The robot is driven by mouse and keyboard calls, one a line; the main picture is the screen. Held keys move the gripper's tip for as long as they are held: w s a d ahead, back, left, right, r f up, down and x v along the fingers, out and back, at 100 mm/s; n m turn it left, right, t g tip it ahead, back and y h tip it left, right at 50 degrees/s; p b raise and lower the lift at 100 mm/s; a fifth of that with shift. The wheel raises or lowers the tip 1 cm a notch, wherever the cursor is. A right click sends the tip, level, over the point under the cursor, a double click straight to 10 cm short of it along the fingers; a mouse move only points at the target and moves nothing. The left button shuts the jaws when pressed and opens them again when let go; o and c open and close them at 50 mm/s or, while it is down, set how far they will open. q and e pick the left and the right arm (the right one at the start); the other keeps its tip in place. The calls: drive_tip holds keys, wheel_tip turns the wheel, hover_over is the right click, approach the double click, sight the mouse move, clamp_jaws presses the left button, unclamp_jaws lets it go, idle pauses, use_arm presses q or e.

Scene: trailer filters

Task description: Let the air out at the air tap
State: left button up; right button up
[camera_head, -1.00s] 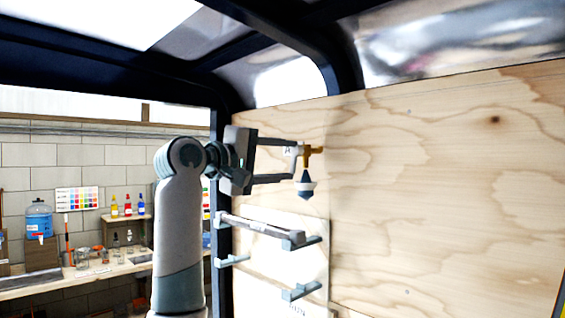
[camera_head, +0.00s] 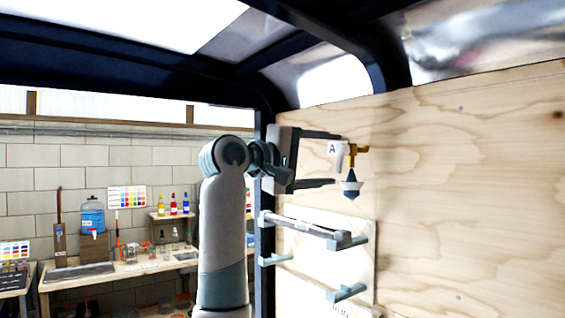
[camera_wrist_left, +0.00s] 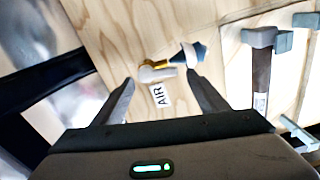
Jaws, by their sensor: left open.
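The air tap (camera_head: 353,150) is a brass fitting on the plywood wall, with a white lever and a tag marked "A" beside it. A dark blue and white cone-shaped piece (camera_head: 351,186) hangs below the brass. In the left wrist view the tap (camera_wrist_left: 155,72) and its "AIR" tag (camera_wrist_left: 159,95) show just beyond and between the fingertips. My left gripper (camera_head: 337,160) is open, its two fingers pointing at the tap from the left, one above and one below the lever. In the wrist view the gripper (camera_wrist_left: 160,85) looks empty. I cannot tell whether a finger touches the lever. My right gripper is out of view.
Below the tap, a pale board with teal brackets (camera_head: 346,292) holds a dark bar (camera_head: 310,230). A dark frame post (camera_head: 264,215) stands behind my arm. At the left is a workbench (camera_head: 125,270) with bottles and jars. The plywood (camera_head: 470,200) to the right is clear.

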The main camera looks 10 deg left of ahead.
use_arm(q)
drive_tip(key=b+v, duration=0.7)
drive_tip(key=v, duration=0.9)
drive_tip(key=shift+s+a+b, duration=0.2)
drive_tip(key=shift+a+b, duration=0.1)
